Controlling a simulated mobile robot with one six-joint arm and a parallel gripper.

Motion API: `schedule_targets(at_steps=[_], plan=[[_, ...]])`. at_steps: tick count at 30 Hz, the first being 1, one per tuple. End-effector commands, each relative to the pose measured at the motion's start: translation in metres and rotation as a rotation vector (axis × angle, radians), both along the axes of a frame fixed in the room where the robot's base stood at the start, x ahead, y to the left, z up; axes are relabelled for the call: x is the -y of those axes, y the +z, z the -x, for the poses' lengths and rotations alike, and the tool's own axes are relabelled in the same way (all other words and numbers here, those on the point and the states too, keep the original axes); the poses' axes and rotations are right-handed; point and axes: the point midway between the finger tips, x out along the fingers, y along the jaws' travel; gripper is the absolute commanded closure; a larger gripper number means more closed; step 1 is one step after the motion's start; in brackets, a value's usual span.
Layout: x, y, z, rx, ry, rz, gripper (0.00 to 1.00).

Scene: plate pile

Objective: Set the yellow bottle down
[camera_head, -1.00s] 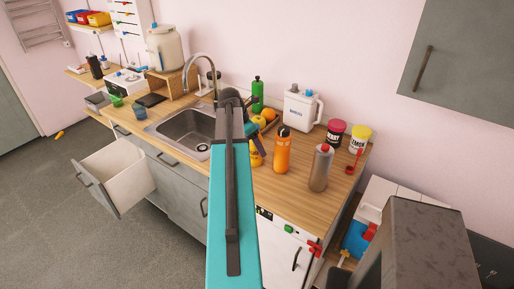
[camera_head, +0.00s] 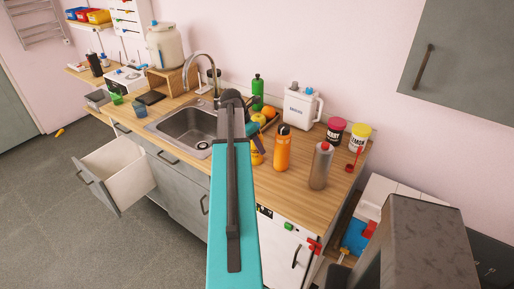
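No bottle here is plainly yellow. An orange bottle (camera_head: 282,149) with a dark cap stands upright on the wooden counter (camera_head: 230,200). A small yellow shape (camera_head: 255,157) shows just right of my arm, low over the counter; my arm partly hides it, and I cannot tell if it is a bottle or fruit. My gripper (camera_head: 254,134) is mostly hidden behind my teal arm, near this yellow shape. Its fingers cannot be made out, nor whether they touch or hold anything.
A grey bottle (camera_head: 320,166) with a red cap stands right of the orange one. Behind are a green bottle (camera_head: 257,90), fruit (camera_head: 269,112), a white jug (camera_head: 300,106) and two tubs. The sink (camera_head: 188,130) lies left. A drawer (camera_head: 118,172) is open. The counter's front right is clear.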

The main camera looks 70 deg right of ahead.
Motion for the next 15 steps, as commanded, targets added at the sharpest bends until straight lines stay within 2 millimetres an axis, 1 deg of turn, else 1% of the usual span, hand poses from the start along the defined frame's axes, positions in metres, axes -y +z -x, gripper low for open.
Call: schedule_targets(at_steps=[1, 5, 15], plan=[[0.0000, 0.0000, 0.0001, 0.000, 0.000, 0.000, 0.73], [0.0004, 0.0008, 0.0002, 0.000, 0.000, 0.001, 0.94], [0.0006, 0.0022, 0.0001, 0.000, -0.001, 0.002, 0.94]])
